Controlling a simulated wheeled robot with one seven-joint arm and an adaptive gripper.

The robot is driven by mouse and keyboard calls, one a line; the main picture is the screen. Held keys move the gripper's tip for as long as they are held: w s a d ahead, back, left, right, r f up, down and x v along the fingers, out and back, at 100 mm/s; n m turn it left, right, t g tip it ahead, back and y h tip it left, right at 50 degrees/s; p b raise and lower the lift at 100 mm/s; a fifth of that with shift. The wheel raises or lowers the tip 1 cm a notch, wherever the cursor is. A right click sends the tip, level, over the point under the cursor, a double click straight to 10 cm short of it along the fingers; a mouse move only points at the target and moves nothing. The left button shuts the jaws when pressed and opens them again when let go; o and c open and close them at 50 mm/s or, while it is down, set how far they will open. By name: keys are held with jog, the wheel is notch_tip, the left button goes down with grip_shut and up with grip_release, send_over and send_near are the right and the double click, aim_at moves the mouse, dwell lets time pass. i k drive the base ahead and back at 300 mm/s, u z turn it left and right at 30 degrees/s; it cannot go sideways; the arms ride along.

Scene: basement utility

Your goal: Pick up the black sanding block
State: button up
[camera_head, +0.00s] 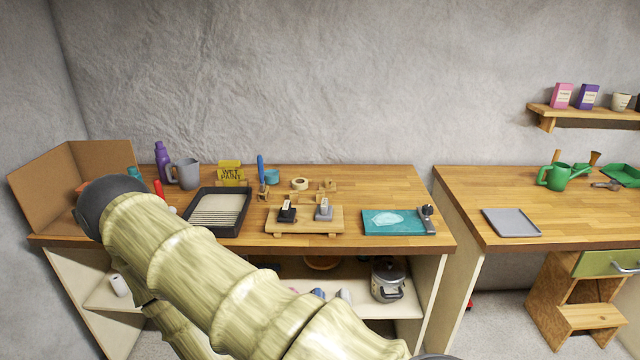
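A small black block with a pale top piece, which looks like the black sanding block (287,214), sits on a low wooden stand (305,226) on the left workbench. A similar grey block (324,212) stands just to its right on the same stand, with a small gap between them. My arm crosses the lower left of the head view, in front of the bench. My gripper does not show in this view.
Left of the stand lies a black paint tray (202,232); right of it, a teal mat (385,231) with a tool on its edge. Tape (300,184), a yellow wet paint sign (230,172) and a jug (186,174) stand behind. Bare bench (385,185) shows at back right.

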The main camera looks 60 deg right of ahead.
aim_at(287, 215)
jog(key=z, duration=0.7)
jog(key=i, duration=0.7)
jog(key=z, duration=0.7)
